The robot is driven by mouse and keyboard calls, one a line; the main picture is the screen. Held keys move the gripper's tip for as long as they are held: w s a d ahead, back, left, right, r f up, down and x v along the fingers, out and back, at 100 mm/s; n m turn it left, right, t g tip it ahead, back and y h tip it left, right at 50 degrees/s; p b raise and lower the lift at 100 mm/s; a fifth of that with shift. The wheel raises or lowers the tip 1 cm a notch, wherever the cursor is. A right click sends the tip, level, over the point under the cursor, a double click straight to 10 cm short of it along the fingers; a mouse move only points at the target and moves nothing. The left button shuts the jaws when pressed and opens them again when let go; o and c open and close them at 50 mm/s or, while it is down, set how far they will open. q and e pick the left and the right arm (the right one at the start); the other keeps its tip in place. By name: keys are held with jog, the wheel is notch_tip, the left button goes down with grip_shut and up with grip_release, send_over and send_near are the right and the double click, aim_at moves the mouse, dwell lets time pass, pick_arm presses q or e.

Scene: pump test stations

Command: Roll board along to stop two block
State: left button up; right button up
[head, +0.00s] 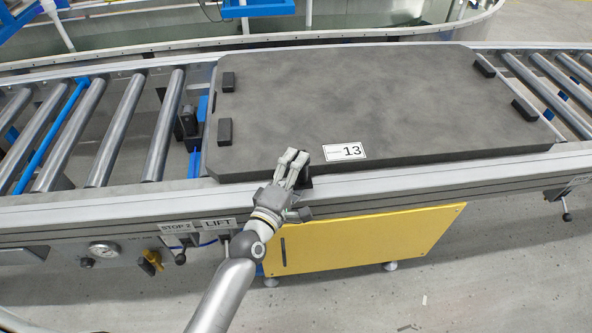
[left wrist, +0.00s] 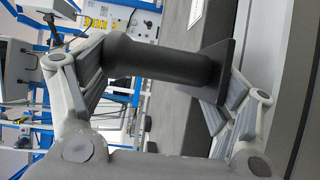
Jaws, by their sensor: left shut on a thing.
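The board (head: 380,95) is a large dark grey slab with cut corners, several black blocks on top and a white label reading 13. It lies flat on the roller conveyor. My left gripper (head: 294,165) is at the board's front edge, left of the label. It is shut on a black handle (left wrist: 150,57), which lies between its fingers in the left wrist view. Left of the board, a black block (head: 188,120) on a blue mount sits between the rails; I cannot tell for sure that it is the stop two block. My right gripper is out of view.
Bare rollers (head: 110,130) run left of the board, and more (head: 548,95) lie to its right. A front panel carries a STOP 2 label (head: 175,227), a LIFT label (head: 218,224), small levers and a gauge (head: 104,249). A yellow panel (head: 370,240) hangs below the rail.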

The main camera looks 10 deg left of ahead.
aim_at(260, 172)
pick_arm(q)
jog(key=shift+s+a+r, duration=0.15)
jog(key=shift+a+r, duration=0.05)
jog(key=shift+a, duration=0.55)
jog(key=shift+s+a+r, duration=0.15)
jog(key=shift+s+a, duration=0.05)
jog(key=shift+a, duration=0.6)
jog(key=shift+s+a+r, duration=0.15)
jog(key=shift+a+r, duration=0.05)
jog(key=shift+a, duration=0.55)
jog(key=shift+s+a, duration=0.2)
jog(key=shift+a, duration=0.35)
jog(key=shift+s+a, duration=0.15)
jog(key=shift+a, duration=0.4)
jog(key=shift+s+a, duration=0.1)
jog(key=shift+a, duration=0.3)
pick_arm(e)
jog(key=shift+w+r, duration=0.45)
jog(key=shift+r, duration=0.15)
pick_arm(q)
jog(key=o, duration=2)
jog(key=shift+s+a+f, duration=0.1)
jog(key=shift+s+a, duration=0.05)
jog(key=shift+a, duration=0.1)
jog(key=shift+s, duration=0.15)
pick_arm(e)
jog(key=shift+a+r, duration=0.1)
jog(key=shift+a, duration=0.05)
